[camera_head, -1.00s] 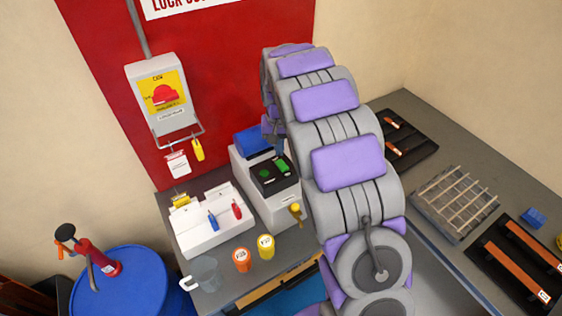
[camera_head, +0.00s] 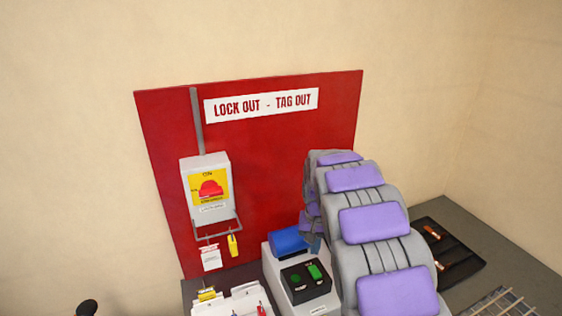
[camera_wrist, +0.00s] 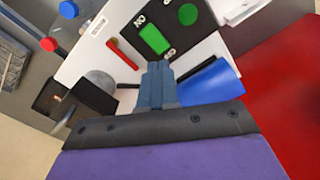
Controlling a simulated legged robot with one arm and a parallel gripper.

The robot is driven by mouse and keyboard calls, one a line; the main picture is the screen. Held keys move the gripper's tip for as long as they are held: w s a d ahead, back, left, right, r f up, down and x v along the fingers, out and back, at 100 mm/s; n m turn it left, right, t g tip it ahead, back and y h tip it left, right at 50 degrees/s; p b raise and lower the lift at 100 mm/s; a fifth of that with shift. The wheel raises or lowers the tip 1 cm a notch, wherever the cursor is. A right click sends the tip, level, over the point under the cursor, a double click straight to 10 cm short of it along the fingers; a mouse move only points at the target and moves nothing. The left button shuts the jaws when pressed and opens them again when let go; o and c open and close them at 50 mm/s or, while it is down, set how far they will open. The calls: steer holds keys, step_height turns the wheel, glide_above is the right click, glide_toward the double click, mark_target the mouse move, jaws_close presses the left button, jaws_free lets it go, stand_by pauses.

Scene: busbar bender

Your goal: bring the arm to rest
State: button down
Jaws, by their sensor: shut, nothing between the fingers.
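My gripper (camera_wrist: 157,85) shows in the wrist view as two blue-grey fingers pressed together, with nothing between them. It hangs over the white machine (camera_wrist: 198,55), whose black panel has a green rectangular switch (camera_wrist: 154,39) and a round green button (camera_wrist: 188,14). A blue block (camera_wrist: 210,82) lies just right of the fingers. In the head view my arm reaches away from me over the right side of that machine (camera_head: 290,260), and the gripper (camera_head: 315,243) shows only partly beside the blue block (camera_head: 289,241).
A white tray (camera_head: 235,302) is left of the machine. A black tray (camera_head: 455,258) lies right of my arm.

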steer(key=s+r+n+g+b, duration=0.1)
steer(key=s+r, duration=0.1)
steer(key=s, duration=1.9)
steer(key=s+r+n+b, duration=0.1)
steer(key=s+r, duration=0.1)
steer(key=s, duration=1.9)
steer(key=shift+r+g, duration=0.25)
steer(key=shift+g, duration=0.15)
